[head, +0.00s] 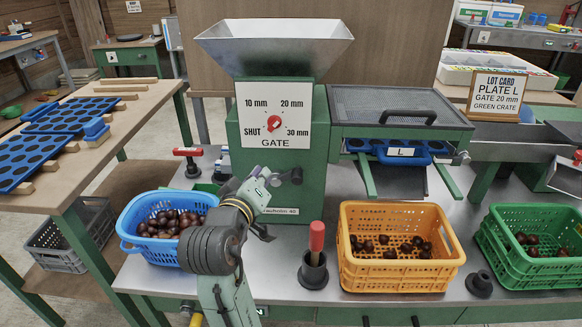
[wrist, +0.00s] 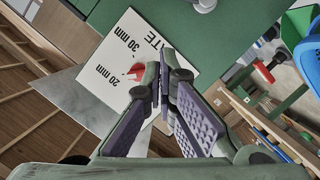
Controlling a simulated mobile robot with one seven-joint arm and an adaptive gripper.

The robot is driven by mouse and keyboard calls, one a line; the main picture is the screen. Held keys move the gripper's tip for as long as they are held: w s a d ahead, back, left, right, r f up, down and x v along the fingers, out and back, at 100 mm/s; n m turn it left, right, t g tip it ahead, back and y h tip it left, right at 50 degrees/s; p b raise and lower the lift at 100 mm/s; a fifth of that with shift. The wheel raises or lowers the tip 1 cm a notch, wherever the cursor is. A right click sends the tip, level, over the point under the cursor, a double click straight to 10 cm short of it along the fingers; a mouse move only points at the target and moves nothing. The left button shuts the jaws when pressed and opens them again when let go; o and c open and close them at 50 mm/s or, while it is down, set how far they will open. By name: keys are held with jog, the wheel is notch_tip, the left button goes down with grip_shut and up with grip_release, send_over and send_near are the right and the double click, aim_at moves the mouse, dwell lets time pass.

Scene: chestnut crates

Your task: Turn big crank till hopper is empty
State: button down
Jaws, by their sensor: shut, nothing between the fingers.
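The hopper (head: 275,45) is a wide grey metal funnel on top of the green machine (head: 275,190); its bottom is hidden, so I cannot tell what lies in it. The gate dial's red knob (head: 273,123) sits on a white plate below, also in the wrist view (wrist: 135,70). A red-handled lever (head: 187,152) is at the machine's left side. A red-gripped handle (head: 316,238) stands upright in a black holder. I cannot tell which is the big crank. My gripper (head: 268,182) is shut and empty, in front of the machine below the dial plate; it shows in the wrist view (wrist: 165,95).
A blue crate (head: 128,228) and an orange crate (head: 400,278) hold chestnuts on the grey bench, as does a green crate (head: 530,268) at right. A mesh-topped sieve (head: 390,103) adjoins the machine. A wooden table (head: 125,112) with blue plates is at left.

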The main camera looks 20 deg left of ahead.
jog(key=w+d+f+p, duration=0.1)
jog(key=w+f, duration=0.4)
jog(key=w, duration=0.5)
jog(key=shift+d+p, duration=0.35)
jog(key=shift+p, duration=0.25)
jog(key=shift+d, duration=0.1)
jog(key=shift+d+m, duration=0.15)
jog(key=shift+m, duration=0.15)
jog(key=shift+w+d+f+m+g, duration=0.2)
jog(key=shift+d+m+g, duration=0.1)
jog(key=shift+m, duration=0.1)
